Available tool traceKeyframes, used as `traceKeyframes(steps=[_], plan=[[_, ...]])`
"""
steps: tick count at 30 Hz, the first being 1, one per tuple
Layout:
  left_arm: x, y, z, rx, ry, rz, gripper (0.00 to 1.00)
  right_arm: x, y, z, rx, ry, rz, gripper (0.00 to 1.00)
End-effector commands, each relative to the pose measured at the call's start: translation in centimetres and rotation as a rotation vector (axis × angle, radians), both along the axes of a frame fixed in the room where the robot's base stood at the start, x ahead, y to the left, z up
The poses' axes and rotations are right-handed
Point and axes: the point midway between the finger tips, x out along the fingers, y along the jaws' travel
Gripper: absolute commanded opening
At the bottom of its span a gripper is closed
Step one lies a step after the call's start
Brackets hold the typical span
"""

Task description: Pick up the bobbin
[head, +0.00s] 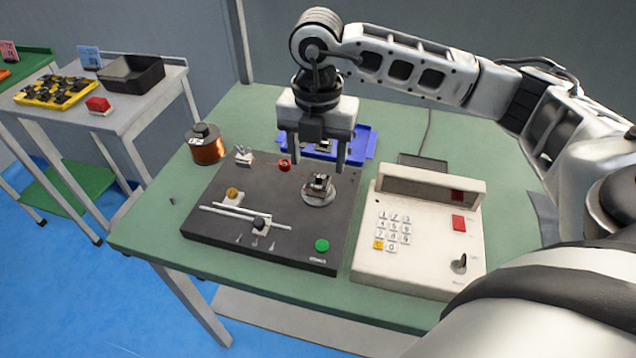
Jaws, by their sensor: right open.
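A small dark bobbin (321,183) with metallic parts sits on a round silver disc (319,198) on the dark winder plate (215,225). A similar small dark part (323,146) shows in the blue tray (366,143) behind, partly hidden by my gripper. My right gripper (316,160) points down with its two fingers apart and nothing seen between them. In the picture it hangs just above the bobbin on the disc; its exact height over it is hard to tell. My left gripper is not in view.
A beige keypad console (425,245) stands right of the winder plate. A copper wire spool (207,146) stands at its back left. A side table at left holds a yellow tray (56,91), a black bin (131,73) and a red block (98,105). The green table's left front is mostly clear.

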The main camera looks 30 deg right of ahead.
Motion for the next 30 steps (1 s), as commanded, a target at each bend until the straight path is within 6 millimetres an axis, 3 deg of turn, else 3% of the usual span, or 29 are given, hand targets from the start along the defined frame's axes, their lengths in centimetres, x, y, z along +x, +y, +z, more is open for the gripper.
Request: traceKeyframes(steps=[5, 13, 22, 23, 27, 28, 30], plan=[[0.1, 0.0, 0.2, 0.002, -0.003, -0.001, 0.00, 0.0, -0.1, -1.1, 0.000, 0.001, 0.000, 0.60], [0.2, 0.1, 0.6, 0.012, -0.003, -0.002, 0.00, 0.2, -0.3, -5.0, 0.001, 0.001, 0.001, 0.60], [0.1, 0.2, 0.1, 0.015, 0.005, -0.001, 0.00, 0.2, -0.3, -5.7, 0.001, 0.000, 0.001, 0.60], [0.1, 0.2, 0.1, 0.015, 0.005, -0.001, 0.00, 0.2, -0.3, -5.7, 0.001, 0.000, 0.001, 0.57], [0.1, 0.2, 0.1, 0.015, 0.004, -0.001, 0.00, 0.2, -0.3, -5.6, 0.001, 0.000, 0.001, 0.18], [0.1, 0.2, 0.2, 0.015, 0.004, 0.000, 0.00, 0.2, -0.3, -5.6, 0.001, 0.000, 0.001, 0.13], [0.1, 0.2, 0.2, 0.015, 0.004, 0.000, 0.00, 0.2, -0.3, -5.6, 0.002, -0.001, 0.001, 0.13]])
